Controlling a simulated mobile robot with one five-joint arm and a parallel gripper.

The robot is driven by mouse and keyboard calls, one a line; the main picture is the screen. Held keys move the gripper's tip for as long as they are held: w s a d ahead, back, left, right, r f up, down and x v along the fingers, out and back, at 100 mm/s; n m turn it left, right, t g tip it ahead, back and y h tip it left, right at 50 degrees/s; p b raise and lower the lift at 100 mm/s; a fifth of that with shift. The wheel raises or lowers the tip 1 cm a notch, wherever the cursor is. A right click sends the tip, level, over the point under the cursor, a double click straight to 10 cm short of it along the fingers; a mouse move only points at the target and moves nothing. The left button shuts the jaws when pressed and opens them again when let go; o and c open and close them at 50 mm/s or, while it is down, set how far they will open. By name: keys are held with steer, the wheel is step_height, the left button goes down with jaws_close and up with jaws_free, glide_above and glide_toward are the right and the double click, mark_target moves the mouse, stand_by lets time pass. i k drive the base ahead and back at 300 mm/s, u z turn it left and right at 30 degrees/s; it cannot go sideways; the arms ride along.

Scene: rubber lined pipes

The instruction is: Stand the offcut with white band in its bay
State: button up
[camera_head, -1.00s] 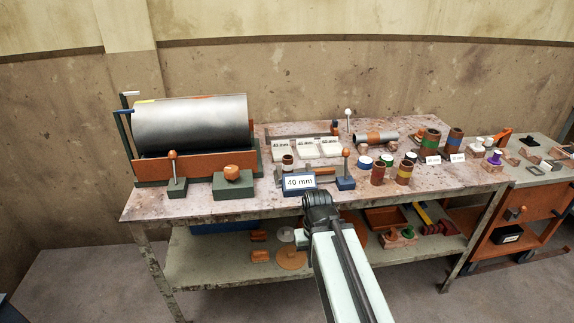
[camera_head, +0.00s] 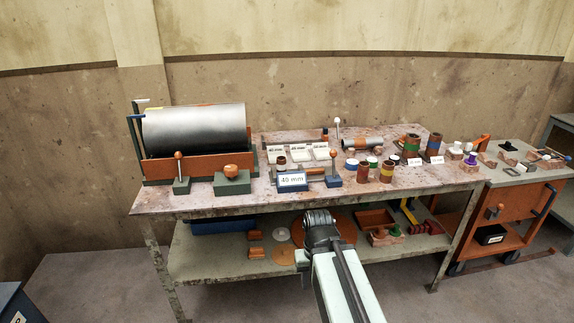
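A short brown tube with a pale band (camera_head: 281,164), seemingly the offcut with white band, stands upright on the table behind the left end of the "40 mm" sign (camera_head: 291,180). It is small, and its base is partly hidden. Other short tubes stand to the right: a brown one (camera_head: 362,172), a yellow-banded one (camera_head: 386,172), a green-banded one (camera_head: 411,146) and a blue-banded one (camera_head: 433,145). I cannot tell which place is the bay. My gripper (camera_head: 319,218) is in front of the table, low and apart from the tubes; its fingers are not distinguishable.
A large grey roller (camera_head: 195,129) sits at the table's left. White trays (camera_head: 298,152) lie behind the sign. A ball-topped lever (camera_head: 334,172) stands right of it. The lower shelf (camera_head: 205,262) holds discs and bins. An orange cart (camera_head: 510,210) is at the right.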

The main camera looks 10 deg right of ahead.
mark_target(281, 160)
steer(key=u, duration=0.55)
steer(key=i, duration=1.15)
steer(key=u, duration=0.6)
steer(key=k, duration=0.9)
steer(key=u, duration=0.15)
steer(key=i, duration=0.9)
